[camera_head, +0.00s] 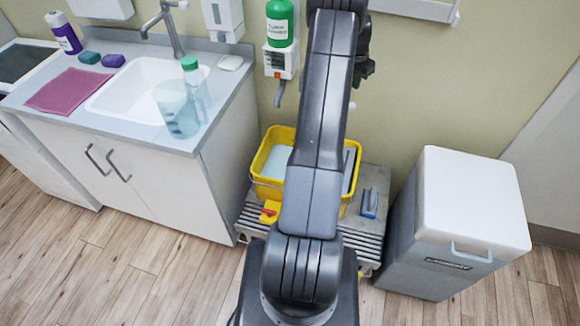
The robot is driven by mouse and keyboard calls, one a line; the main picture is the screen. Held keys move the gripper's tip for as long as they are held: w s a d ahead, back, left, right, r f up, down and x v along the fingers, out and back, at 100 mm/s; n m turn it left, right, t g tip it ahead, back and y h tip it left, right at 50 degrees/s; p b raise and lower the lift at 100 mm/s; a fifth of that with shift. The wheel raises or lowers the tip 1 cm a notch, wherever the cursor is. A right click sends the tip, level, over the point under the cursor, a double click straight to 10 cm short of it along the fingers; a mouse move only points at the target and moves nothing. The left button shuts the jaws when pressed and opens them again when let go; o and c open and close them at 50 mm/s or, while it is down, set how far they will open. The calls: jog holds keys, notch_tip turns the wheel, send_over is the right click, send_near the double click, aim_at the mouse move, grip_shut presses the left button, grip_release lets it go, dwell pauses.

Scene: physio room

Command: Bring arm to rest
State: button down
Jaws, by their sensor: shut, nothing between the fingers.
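My arm stands raised in the middle of the view and runs up to the top edge. Its upper links fold behind the long grey link, with a dark wrist part showing to the right of it near the wall. My gripper's fingers cannot be made out; they are hidden behind the arm or out of the picture. No held object shows.
A yellow bucket (268,183) sits on a slatted stand (252,226) behind my arm. A grey laundry bin (425,235) with a white lid stands to the right. The sink counter (226,101) at left holds a clear jug (178,112) and a bottle (197,88).

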jog(key=shift+f+b, duration=1.5)
jog(key=shift+f, duration=1.9)
